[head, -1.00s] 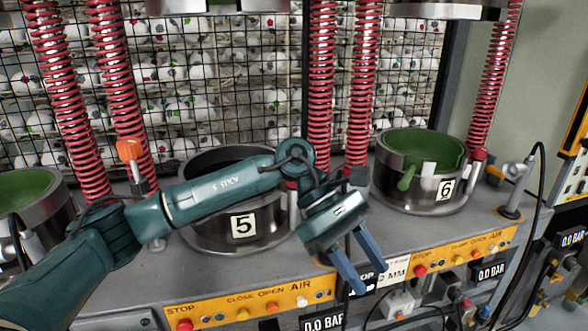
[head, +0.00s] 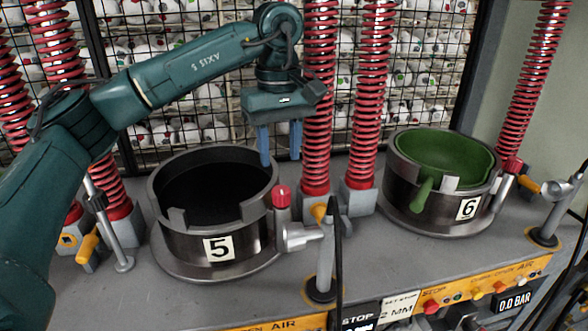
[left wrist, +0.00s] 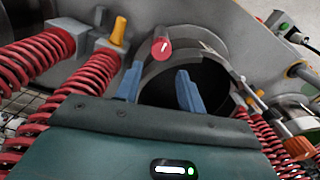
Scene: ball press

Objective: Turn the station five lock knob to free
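At station five, a red knob (head: 282,197) with a pale mark on top stands on a metal fitting at the right side of the pot marked 5 (head: 180,243). Its mark also shows on the red knob (left wrist: 160,48) in the left wrist view. I cannot read which setting it points to. My left gripper (head: 280,160) is open and empty, fingers down, above and behind the red knob near the pot's right rim. In the left wrist view the knob appears just beyond the gap between the fingertips (left wrist: 160,68). My right gripper is out of view.
Red coil springs (head: 318,100) stand close behind and right of my left gripper. A yellow knob (head: 319,212) and a metal post (head: 325,260) with a cable stand right of the red knob. Pot 6 (head: 437,206), with a green lining, is farther right.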

